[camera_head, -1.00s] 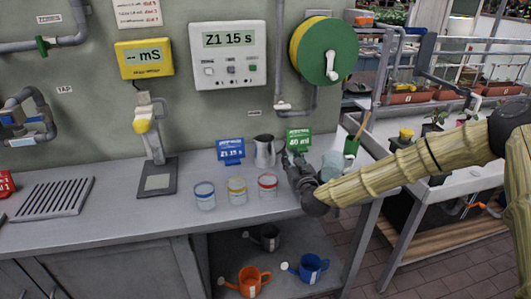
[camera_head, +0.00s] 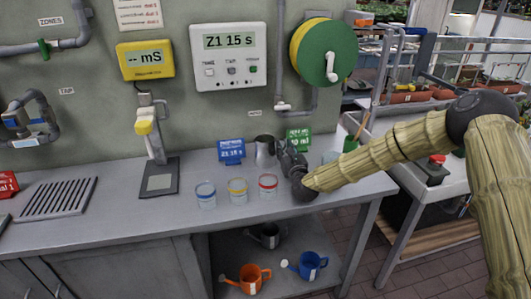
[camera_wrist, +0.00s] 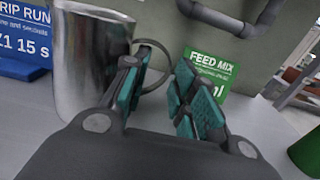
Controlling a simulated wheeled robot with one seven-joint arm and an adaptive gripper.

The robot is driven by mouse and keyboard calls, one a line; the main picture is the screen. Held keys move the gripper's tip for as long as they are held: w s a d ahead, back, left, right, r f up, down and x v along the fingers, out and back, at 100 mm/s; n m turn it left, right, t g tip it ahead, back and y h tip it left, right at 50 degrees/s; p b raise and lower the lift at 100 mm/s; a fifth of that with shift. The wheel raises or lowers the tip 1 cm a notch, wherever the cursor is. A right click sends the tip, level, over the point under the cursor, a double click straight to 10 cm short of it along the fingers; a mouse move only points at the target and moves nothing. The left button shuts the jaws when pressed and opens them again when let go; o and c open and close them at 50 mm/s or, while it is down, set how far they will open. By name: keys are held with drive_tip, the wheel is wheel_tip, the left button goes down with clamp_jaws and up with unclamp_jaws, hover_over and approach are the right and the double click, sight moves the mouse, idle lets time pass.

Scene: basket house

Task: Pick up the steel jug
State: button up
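The steel jug (camera_head: 264,151) stands upright at the back of the grey bench, between the blue and green cards. In the wrist view the jug (camera_wrist: 88,62) is at the left, with its handle (camera_wrist: 163,52) towards my gripper (camera_wrist: 162,75). My gripper is open, with one finger near the jug's body and the other right of the handle. The handle's loop shows between the fingers, partly hidden by the left finger. I cannot tell whether a finger touches it. In the head view my gripper (camera_head: 282,148) is at the jug's right side.
Three clear jars with blue (camera_head: 205,194), yellow (camera_head: 238,190) and red (camera_head: 268,187) bands stand in front. The blue card (camera_head: 231,151) is left of the jug, the green card (camera_head: 299,138) behind right. A green pot (camera_head: 350,144) is at the right.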

drive_tip(key=shift+s, duration=0.1)
clamp_jaws()
drive_tip(key=shift+r, duration=0.1)
idle(0.4)
